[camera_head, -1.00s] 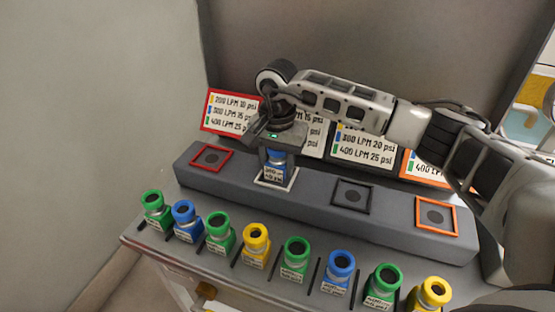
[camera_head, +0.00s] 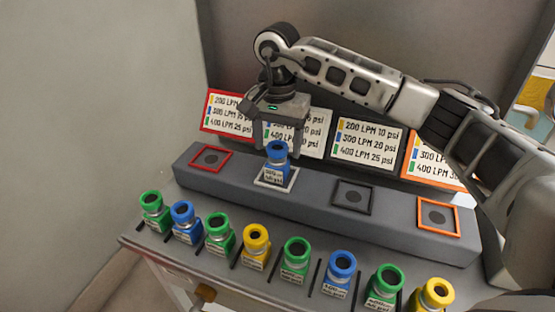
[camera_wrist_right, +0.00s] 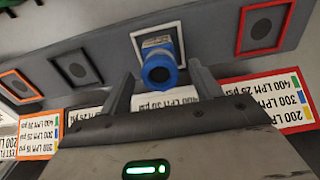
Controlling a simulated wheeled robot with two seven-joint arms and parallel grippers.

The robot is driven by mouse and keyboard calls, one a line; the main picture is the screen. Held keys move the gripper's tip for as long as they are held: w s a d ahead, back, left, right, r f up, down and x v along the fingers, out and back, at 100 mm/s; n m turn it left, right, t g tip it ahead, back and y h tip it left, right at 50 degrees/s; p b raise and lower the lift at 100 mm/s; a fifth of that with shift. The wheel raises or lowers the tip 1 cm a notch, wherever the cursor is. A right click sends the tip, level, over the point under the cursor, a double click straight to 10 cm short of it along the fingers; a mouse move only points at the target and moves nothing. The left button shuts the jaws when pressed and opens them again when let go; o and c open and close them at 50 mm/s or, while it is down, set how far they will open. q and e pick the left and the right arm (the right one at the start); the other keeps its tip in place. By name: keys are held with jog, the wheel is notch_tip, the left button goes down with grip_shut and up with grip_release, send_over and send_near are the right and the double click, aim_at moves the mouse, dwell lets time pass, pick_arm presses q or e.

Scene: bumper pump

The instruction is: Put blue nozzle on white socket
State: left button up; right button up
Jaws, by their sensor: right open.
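A blue nozzle (camera_head: 277,162) stands upright on the white-framed socket (camera_head: 262,183) of the grey block. It also shows in the right wrist view (camera_wrist_right: 160,68), with the white frame (camera_wrist_right: 180,32) around its base. My right gripper (camera_head: 281,150) is above the nozzle with its fingers apart and empty. In the right wrist view the open fingers (camera_wrist_right: 162,88) lie on either side of the nozzle's top, with gaps. My left gripper is not in view.
The grey block (camera_head: 320,205) also has empty red (camera_head: 228,154), black (camera_head: 369,198) and orange (camera_head: 456,222) framed sockets. Label signs (camera_head: 367,145) stand behind it. In front is a row of several green, yellow and blue nozzles (camera_head: 256,245).

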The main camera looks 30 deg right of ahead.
notch_tip(320, 180, up, 6)
jog(key=shift+r, duration=0.1)
dwell(0.6)
